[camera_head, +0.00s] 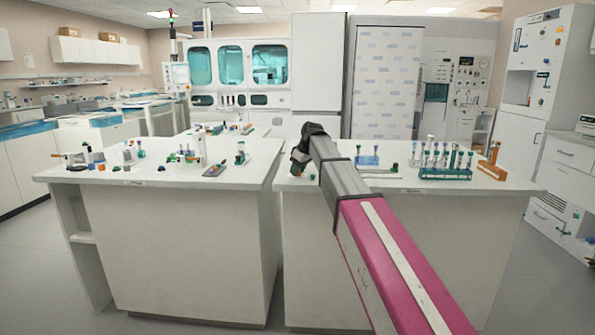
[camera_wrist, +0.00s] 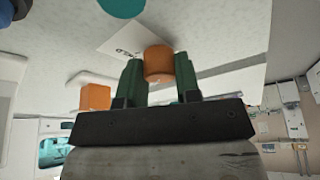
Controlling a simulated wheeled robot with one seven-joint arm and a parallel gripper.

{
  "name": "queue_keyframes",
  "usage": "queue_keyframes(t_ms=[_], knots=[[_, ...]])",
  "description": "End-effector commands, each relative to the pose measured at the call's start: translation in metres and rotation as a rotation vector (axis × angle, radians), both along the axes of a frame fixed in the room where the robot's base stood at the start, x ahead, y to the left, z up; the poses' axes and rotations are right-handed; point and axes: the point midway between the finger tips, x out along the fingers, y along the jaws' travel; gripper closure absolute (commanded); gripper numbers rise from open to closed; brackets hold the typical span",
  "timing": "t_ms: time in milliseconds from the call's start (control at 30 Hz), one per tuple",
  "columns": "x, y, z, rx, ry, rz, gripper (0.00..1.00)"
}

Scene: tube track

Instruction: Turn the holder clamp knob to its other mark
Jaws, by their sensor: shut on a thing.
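An orange, round-sided piece (camera_wrist: 159,64), which looks like the clamp knob, sits between the two green fingers of my gripper (camera_wrist: 159,60) in the wrist view. The fingers are shut on its sides. A white label (camera_wrist: 130,42) with a dark marking lies just beyond it; I cannot read the marking or tell which mark the knob points to. In the head view, my dark wrist is over the left end of the right bench (camera_head: 410,187), and it hides the knob and holder there.
A second orange block (camera_wrist: 96,97) and a teal round thing (camera_wrist: 121,6) are near in the wrist view. On the right bench stand a green tube rack (camera_head: 445,174), an orange rack (camera_head: 492,170) and a blue tray (camera_head: 367,160). The left bench (camera_head: 150,178) carries several small items.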

Motion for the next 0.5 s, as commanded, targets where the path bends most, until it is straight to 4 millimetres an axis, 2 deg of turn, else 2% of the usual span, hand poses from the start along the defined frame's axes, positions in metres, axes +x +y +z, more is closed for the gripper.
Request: queue_keyframes(t_ms=[200,500], knots=[[0.0014,0.0001,0.0007,0.000,0.000,0.140,0.93],[0.0011,-0.0002,0.0006,0.000,-0.001,0.239,0.93]])
